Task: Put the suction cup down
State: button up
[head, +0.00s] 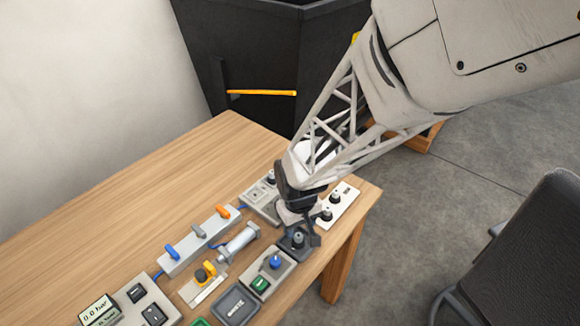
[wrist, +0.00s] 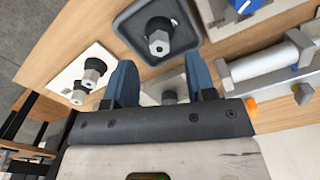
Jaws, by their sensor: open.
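A suction cup with a grey hex fitting on a dark base (wrist: 160,38) stands upright in a dark square tray (wrist: 187,38) in the wrist view. In the head view the cup (head: 298,238) and tray (head: 292,252) are at the table's right edge, just below my gripper (head: 303,222). My gripper's two blue fingers (wrist: 160,78) are spread apart, with nothing gripped between them. In the wrist view the cup appears just past the fingertips, between their lines; no contact with it shows.
A white plate (head: 349,205) with two more cups stands beside the tray. A blue-knob unit (head: 275,264), a cylinder (head: 240,241), a valve manifold (head: 185,254) and a gauge box (head: 140,302) crowd nearby. The wooden table's left part (head: 100,215) is clear.

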aim_at(299, 236)
notch_tip(299, 236, up, 8)
jog(key=shift+f, duration=0.2)
jog(key=shift+d+r, duration=0.1)
dwell(0.7)
jog(key=s+d+r+m+t, duration=0.1)
jog(key=s+d+r+m, duration=0.1)
jog(key=s+d+r, duration=0.4)
jog(key=s+d+r+m+t, duration=0.1)
jog(key=s+d+r+m, duration=0.1)
jog(key=s+d+r, duration=0.4)
notch_tip(299, 236, up, 5)
jog(key=shift+f+m+t, duration=0.1)
jog(key=shift+m+t, duration=0.2)
jog(key=shift+m, duration=0.1)
